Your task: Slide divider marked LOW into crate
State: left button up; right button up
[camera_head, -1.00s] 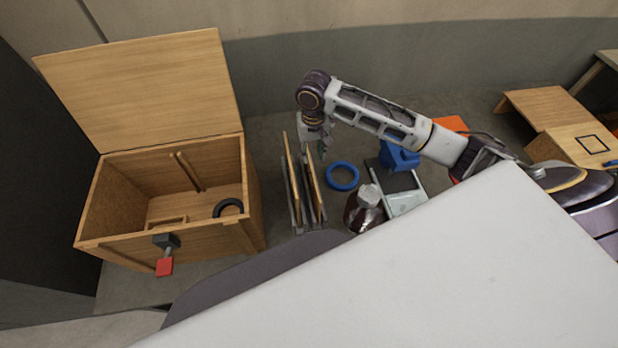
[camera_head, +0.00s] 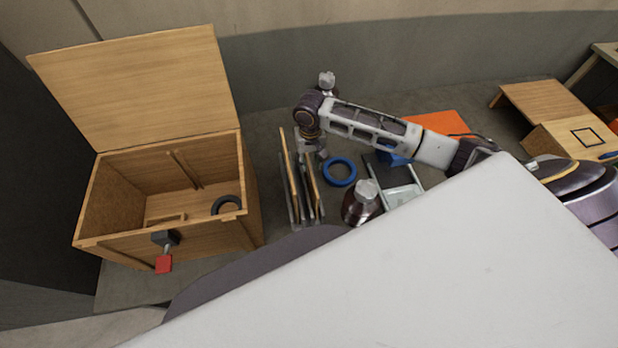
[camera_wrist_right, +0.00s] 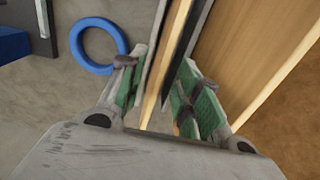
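The wooden crate (camera_head: 165,237) stands open at the left in the head view, its lid raised behind it. Upright wooden panels, the nearer-left one (camera_head: 288,165) and a shorter right one (camera_head: 312,187), stand in a grey rack (camera_head: 296,222) to the crate's right. No LOW marking is legible. My right gripper (camera_head: 312,152) is over the right panel. In the right wrist view its green-padded fingers (camera_wrist_right: 160,92) are apart, on either side of a panel edge (camera_wrist_right: 172,50) and a dark plate; contact is unclear. My left gripper is out of view.
A dark ring lies in the crate (camera_head: 227,203). An orange mat (camera_head: 440,123) is behind my right arm.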

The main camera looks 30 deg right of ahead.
aim_at(309, 171)
jog(key=shift+f, duration=0.85)
jog(key=shift+f, duration=0.1)
jog(key=shift+w+f, duration=0.2)
jog(key=shift+f, duration=2.3)
jog(key=shift+c, duration=0.5)
grip_shut()
